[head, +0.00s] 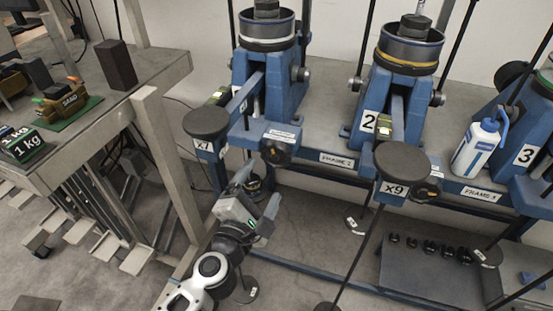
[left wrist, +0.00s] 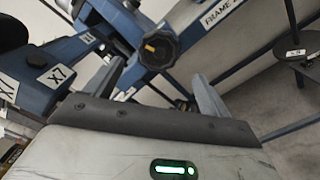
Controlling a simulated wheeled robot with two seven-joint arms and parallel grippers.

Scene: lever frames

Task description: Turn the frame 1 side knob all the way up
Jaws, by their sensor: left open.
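The frame 1 side knob (head: 275,152) is dark and lobed, on the front of the blue left-hand frame (head: 264,132) marked x7. In the left wrist view the knob (left wrist: 160,46) shows close, with an orange mark on its face pointing toward the left. My left gripper (head: 257,193) is open and empty, below and in front of the knob in the head view. In the left wrist view its two fingers (left wrist: 157,68) stand apart, with the knob ahead between their tips, apparently not touched. My right gripper is not in view.
A round dark pad (head: 206,122) on the x7 lever sticks out left of the knob. Another pad (head: 402,160), marked x9, stands to the right. A bench (head: 150,85) with weights is at the left. A white bottle (head: 475,147) stands at the right.

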